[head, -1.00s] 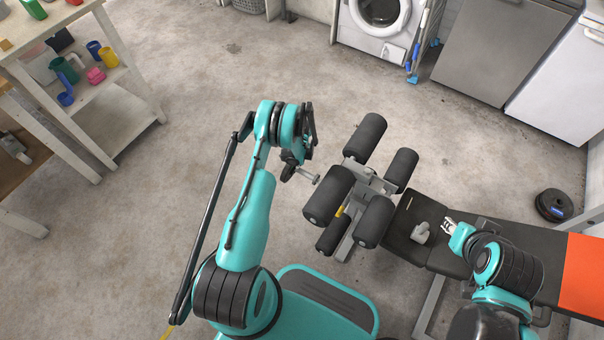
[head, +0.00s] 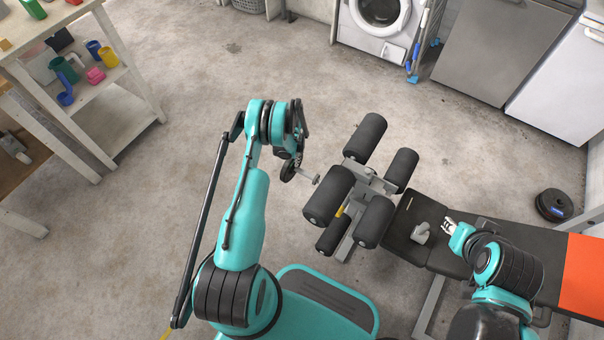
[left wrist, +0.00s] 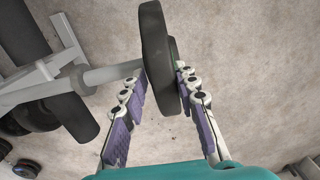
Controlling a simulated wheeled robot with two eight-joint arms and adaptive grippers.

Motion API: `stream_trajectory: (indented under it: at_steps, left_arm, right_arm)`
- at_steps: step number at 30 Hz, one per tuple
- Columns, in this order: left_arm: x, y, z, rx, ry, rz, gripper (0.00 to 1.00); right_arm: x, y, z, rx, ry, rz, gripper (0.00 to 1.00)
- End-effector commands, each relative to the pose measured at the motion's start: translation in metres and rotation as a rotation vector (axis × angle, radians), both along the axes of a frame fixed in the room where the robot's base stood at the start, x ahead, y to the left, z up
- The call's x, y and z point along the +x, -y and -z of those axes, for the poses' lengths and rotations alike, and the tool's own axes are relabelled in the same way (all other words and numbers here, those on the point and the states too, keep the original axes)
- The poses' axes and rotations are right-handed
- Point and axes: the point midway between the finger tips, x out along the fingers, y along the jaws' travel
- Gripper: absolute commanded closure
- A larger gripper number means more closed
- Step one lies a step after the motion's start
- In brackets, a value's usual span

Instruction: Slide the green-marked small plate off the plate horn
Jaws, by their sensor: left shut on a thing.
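A small dark plate (left wrist: 158,50) stands on edge between the fingers of my left gripper (left wrist: 157,100) in the left wrist view. My left gripper is shut on it. In the head view, the plate (head: 289,171) shows below my left wrist, at the left end of the plate horn (head: 308,176). The grey horn (left wrist: 112,73) reaches the plate's face; I cannot tell whether its tip is still inside the hole.
The horn joins a bench frame with several black foam rollers (head: 328,194). The black bench pad (head: 440,247) extends right. A shelf (head: 105,125) stands at the left. The floor left of the horn is clear.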

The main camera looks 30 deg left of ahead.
Motion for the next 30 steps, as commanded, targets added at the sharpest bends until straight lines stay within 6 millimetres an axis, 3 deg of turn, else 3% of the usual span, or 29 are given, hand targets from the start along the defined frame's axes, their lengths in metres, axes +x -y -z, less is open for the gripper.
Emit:
stream_trajectory:
  at_steps: [17, 30]
  left_arm:
    - [0.000, -0.002, -0.003, -0.014, -0.001, -0.003, 1.00]
    - [0.001, -0.019, -0.003, -0.013, -0.001, -0.004, 1.00]
  right_arm:
    - [0.000, 0.000, 0.000, 0.000, 0.000, 0.000, 0.69]
    - [0.000, 0.000, 0.000, 0.000, 0.000, 0.000, 0.69]
